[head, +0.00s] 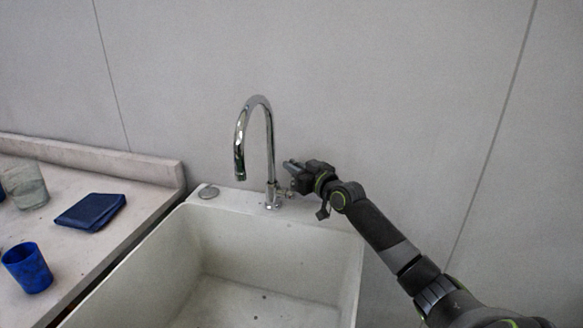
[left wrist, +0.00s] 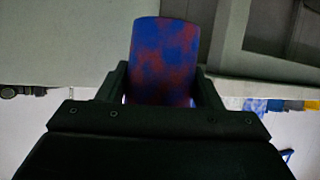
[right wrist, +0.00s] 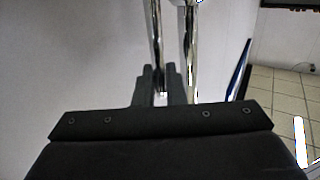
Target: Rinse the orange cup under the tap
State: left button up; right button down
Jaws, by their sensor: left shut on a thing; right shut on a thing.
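No orange cup shows in any view. In the left wrist view my left gripper (left wrist: 163,88) is shut on a cup mottled blue and red (left wrist: 165,50). That gripper and its cup are outside the head view. The chrome tap (head: 262,104) stands at the back rim of the white sink (head: 330,218), its spout curving to the left. No water shows below the spout. My right gripper (head: 296,177) is at the right side of the tap's base, shut on the tap's handle, which its fingers mostly hide. The tap (right wrist: 191,60) also shows in the right wrist view.
A counter (head: 75,247) lies left of the sink, with a blue cup (head: 27,268), a folded dark blue cloth (head: 90,212) and a greyish cup (head: 25,186). The basin is empty where visible.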

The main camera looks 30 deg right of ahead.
pick_arm(q)
jog(key=shift+f+b, duration=0.65)
jog(key=shift+f, duration=0.1)
pick_arm(e)
jog(key=shift+s+a+f+n, duration=0.2)
jog(key=shift+f+n, duration=0.05)
jog(key=shift+n, duration=0.05)
pick_arm(q)
jog(key=shift+f+b, duration=0.45)
jog(key=shift+f, duration=0.05)
pick_arm(e)
jog(key=shift+s+a+n+t, duration=0.2)
jog(key=shift+a+n+t, duration=0.1)
jog(key=shift+t, duration=0.1)
pick_arm(q)
jog(key=shift+r, duration=0.1)
pick_arm(e)
jog(key=shift+r, duration=0.2)
jog(key=c, duration=1.6)
grip_release()
